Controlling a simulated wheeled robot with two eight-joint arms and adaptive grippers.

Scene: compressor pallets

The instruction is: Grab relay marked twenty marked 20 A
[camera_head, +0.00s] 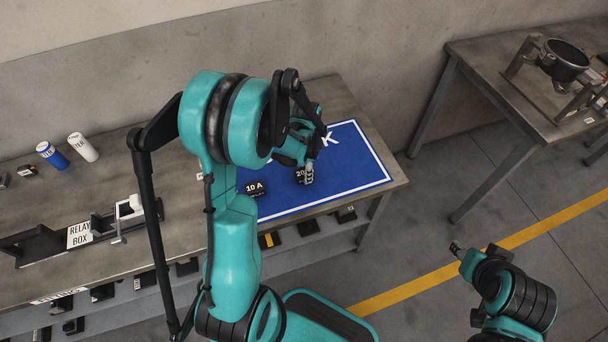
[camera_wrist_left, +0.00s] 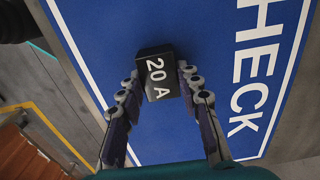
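The 20 A relay (camera_wrist_left: 158,78) is a small black block with white lettering. It shows between the two fingers of my left gripper (camera_wrist_left: 158,72) in the left wrist view, with a finger against each side and no clear gap. In the head view the relay (camera_head: 299,174) is at the blue mat's near part, partly hidden by my left gripper (camera_head: 308,174). I cannot tell whether it is lifted off the mat. My right gripper (camera_head: 456,248) is far to the right over the floor, apart from the table; its opening is too small to judge.
A black 10 A relay (camera_head: 254,188) lies just left on the blue CHECK mat (camera_head: 350,178). A second table (camera_head: 480,60) stands at right.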

